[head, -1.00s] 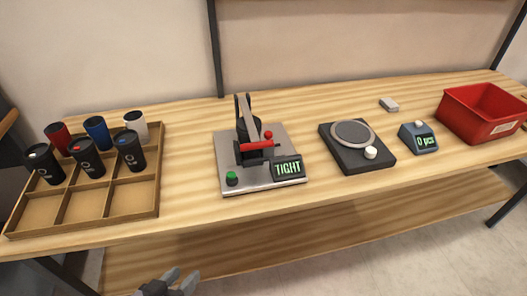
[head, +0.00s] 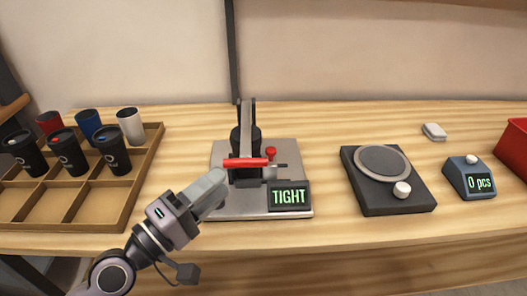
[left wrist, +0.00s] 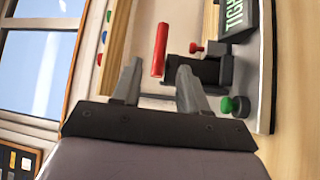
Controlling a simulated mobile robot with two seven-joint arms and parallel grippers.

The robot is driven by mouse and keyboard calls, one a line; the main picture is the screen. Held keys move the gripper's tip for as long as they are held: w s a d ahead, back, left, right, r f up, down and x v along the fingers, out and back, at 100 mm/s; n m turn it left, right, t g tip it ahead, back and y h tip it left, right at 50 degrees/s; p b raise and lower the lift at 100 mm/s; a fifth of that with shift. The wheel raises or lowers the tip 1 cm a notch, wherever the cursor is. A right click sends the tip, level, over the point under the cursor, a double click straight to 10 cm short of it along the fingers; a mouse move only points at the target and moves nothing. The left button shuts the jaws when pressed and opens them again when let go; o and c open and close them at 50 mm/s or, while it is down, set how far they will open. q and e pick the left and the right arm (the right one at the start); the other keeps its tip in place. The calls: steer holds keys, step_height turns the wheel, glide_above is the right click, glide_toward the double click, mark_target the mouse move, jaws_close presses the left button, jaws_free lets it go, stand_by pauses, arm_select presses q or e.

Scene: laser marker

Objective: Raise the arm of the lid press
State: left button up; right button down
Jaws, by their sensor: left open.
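The lid press (head: 222,206) stands mid-table on a grey base plate. My left gripper (head: 216,182) is open and empty, in front of the press and just below the left part of the bar. In the left wrist view the red bar (left wrist: 160,49) shows just beyond the gap between the two spread fingers (left wrist: 158,80), apparently not touching them. The green button (left wrist: 235,106) shows beside the fingers there. My right gripper is out of view.
A wooden tray (head: 142,172) with several cups is at the left. A scale (head: 385,195) with a round plate, a blue counter (head: 470,178) reading 0 pcs and a red bin (head: 512,150) are at the right. Table is clear between press and scale.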

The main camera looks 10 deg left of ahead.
mark_target(240, 167)
arm_select(q)
steer(key=shift+x, duration=0.8)
steer(key=shift+p+x, duration=1)
steer(key=shift+x, duration=2.05)
jaws_close()
